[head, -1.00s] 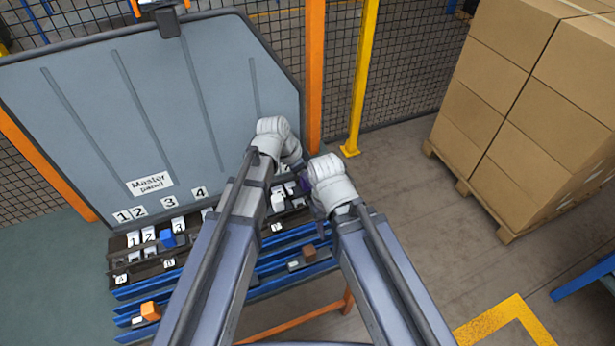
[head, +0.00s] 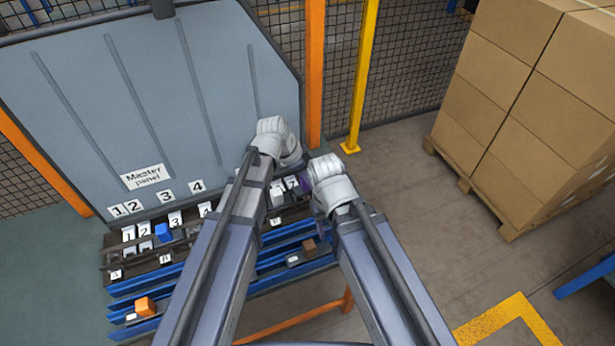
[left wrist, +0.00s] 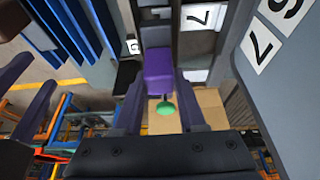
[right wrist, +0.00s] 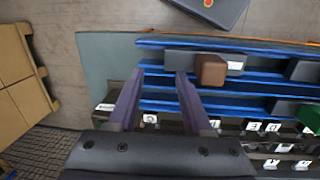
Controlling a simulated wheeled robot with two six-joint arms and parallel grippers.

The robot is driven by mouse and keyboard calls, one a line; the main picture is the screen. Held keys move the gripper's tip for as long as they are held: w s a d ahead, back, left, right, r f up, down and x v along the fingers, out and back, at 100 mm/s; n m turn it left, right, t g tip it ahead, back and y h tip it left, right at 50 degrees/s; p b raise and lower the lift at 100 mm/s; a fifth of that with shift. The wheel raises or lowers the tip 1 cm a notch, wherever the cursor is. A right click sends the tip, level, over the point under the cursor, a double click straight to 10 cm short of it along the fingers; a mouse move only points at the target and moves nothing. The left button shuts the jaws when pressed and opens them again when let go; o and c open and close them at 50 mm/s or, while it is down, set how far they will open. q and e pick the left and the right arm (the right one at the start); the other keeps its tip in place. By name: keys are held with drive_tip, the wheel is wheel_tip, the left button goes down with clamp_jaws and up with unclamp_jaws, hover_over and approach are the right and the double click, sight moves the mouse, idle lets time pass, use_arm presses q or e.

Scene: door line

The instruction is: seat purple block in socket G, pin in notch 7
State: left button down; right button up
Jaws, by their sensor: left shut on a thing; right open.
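The purple block (left wrist: 158,72) is between the fingers of my left gripper (left wrist: 160,112), which is shut on it. A pin with a green knob (left wrist: 167,108) sticks out of the block toward the camera. The block's far end is at the dark fixture strip; I cannot tell whether it is seated. A 7 label (left wrist: 204,16) and a small label, apparently G (left wrist: 132,46), are near it. My right gripper (right wrist: 155,85) is open and empty over the rails, with the G label (right wrist: 149,118) beyond its fingers. In the head view, my wrists largely hide the grippers.
A brown block (right wrist: 210,70) sits on the blue rails close to my right finger; it also shows in the head view (head: 309,246). A blue block (head: 163,232) and an orange block (head: 145,306) are at the left. The Master panel (head: 120,110) stands behind. Stacked boxes (head: 535,100) are at right.

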use_arm(q)
drive_tip(key=shift+f+b, duration=0.9)
drive_tip(key=shift+f, duration=0.25)
use_arm(e)
drive_tip(key=shift+f, duration=1.1)
use_arm(q)
drive_tip(key=shift+c, duration=2)
unclamp_jaws()
drive_tip(key=shift+r, duration=0.1)
drive_tip(key=p+v, duration=0.7)
drive_tip(key=shift+s+a+r, duration=0.1)
drive_tip(key=shift+a+r, duration=0.1)
drive_tip(key=shift+r, duration=0.15)
use_arm(e)
wheel_tip(320, 180, up, 7)
drive_tip(key=shift+r, duration=0.15)
